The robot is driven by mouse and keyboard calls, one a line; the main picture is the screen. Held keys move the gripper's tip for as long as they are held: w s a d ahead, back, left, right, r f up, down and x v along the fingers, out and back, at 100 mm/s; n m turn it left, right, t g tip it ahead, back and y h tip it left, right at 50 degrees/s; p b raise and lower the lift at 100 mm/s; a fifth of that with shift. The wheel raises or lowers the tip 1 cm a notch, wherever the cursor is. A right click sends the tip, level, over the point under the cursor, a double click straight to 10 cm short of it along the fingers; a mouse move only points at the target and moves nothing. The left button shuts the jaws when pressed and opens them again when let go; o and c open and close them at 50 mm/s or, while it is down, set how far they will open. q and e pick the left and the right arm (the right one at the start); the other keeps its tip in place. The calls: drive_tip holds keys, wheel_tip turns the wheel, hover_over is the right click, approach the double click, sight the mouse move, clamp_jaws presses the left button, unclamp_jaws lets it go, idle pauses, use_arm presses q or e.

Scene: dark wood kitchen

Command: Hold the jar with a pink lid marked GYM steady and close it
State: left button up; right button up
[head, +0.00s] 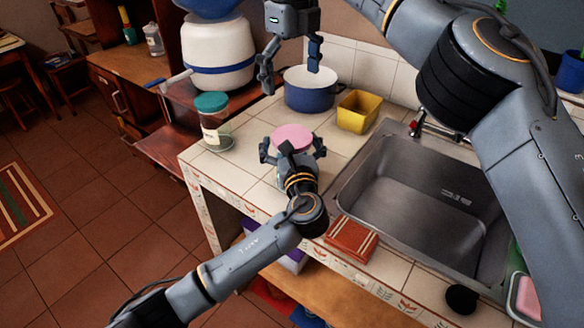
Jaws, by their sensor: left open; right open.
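The jar's pink lid (291,136) shows on the tiled counter left of the sink. The jar body is mostly hidden behind my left gripper, so I cannot read its label or tell how the lid sits. My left gripper (292,149) is open, with one finger on each side of the jar just below the lid; I cannot tell if they touch it. My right gripper (290,70) is open and empty, pointing down above and behind the jar, in front of the blue pot in the picture.
A glass jar with a teal lid (213,122) stands to the left. A blue pot (308,98) and a yellow container (357,112) stand behind. The sink (420,195) lies to the right, with a red striped cloth (351,238) at the counter's front edge.

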use_arm(q)
drive_tip(key=s+d, duration=0.2)
drive_tip(key=s, duration=0.9)
drive_tip(key=shift+s, duration=0.25)
drive_tip(key=shift+a, duration=0.1)
